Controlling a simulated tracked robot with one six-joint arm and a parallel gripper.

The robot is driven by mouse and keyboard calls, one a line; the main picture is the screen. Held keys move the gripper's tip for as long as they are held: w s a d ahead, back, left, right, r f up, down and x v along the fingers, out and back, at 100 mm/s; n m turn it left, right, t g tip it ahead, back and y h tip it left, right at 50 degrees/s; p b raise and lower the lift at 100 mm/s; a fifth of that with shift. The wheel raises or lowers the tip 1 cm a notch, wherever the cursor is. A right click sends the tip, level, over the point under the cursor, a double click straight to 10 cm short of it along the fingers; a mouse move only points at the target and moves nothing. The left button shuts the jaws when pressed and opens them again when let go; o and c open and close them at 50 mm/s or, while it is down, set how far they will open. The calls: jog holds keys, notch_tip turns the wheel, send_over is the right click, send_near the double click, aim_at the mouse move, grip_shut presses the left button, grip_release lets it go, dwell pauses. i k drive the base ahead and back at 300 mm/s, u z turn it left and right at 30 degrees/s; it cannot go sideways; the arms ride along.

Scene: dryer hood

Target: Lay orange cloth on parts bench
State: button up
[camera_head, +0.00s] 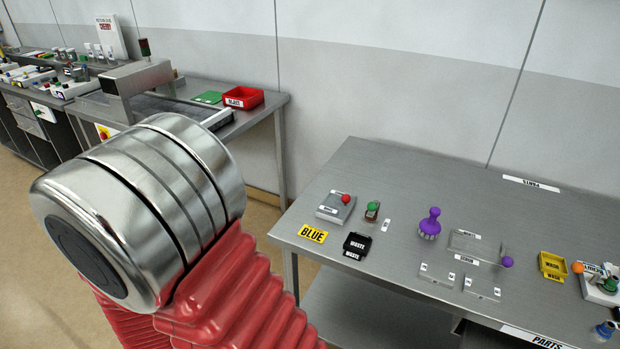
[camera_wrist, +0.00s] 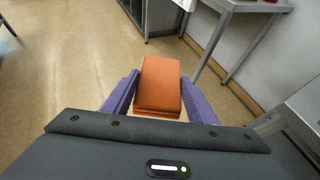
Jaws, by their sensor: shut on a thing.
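The orange cloth (camera_wrist: 159,84) is a folded, flat rectangular stack in the wrist view. My gripper (camera_wrist: 160,92) is shut on it, with a purple finger on each side. The floor shows below the cloth, so it is held up in the air. The parts bench (camera_head: 400,180) is the grey metal table on the right in the head view, marked with "PARTS" labels. Neither the cloth nor my gripper shows in the head view, where my own arm fills the lower left.
On the bench stand a black waste tray (camera_head: 357,246), a purple-handled brush (camera_head: 430,223), a yellow tray (camera_head: 552,266) and a grey box with a red button (camera_head: 336,206). The bench's back left is bare. Another bench holds a red tray (camera_head: 244,97).

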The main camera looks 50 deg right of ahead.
aim_at(576, 234)
jog(key=u, duration=0.6)
jog(key=k, duration=2.65)
jog(key=z, duration=0.45)
